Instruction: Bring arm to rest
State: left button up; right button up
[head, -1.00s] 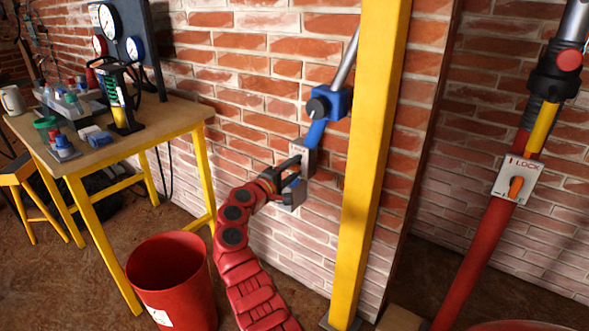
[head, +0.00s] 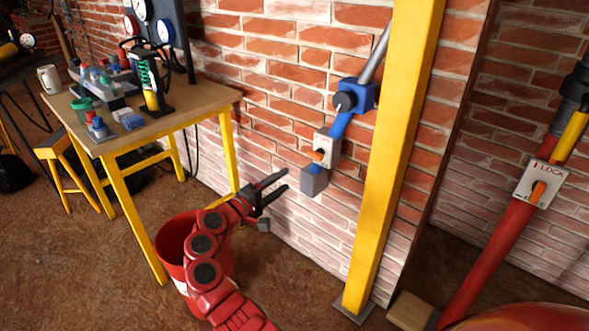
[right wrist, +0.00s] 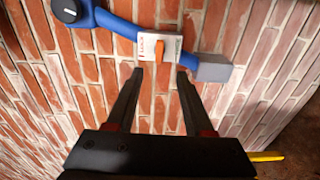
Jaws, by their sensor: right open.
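My right gripper (head: 286,180) is at the end of my red arm, open and empty, to the left of the wall fixture and apart from it. The fixture has a blue arm (head: 338,128) with a black knob, a white lock plate (head: 331,142) with an orange lever (head: 319,156), and a grey end block (head: 315,180). In the right wrist view, the spread fingers (right wrist: 160,72) point toward the white plate (right wrist: 173,43), with the orange lever (right wrist: 160,51) between their lines. My left gripper is not in view.
A yellow post (head: 389,165) stands right of the fixture. A red bucket (head: 172,243) is beside my arm, partly hidden by it. A workbench (head: 205,96) with gauges and small parts stands at left. A red pole with another lock plate (head: 540,184) is at right.

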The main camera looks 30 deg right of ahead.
jog(key=shift+s+a, duration=0.25)
jog(key=shift+a, duration=0.3)
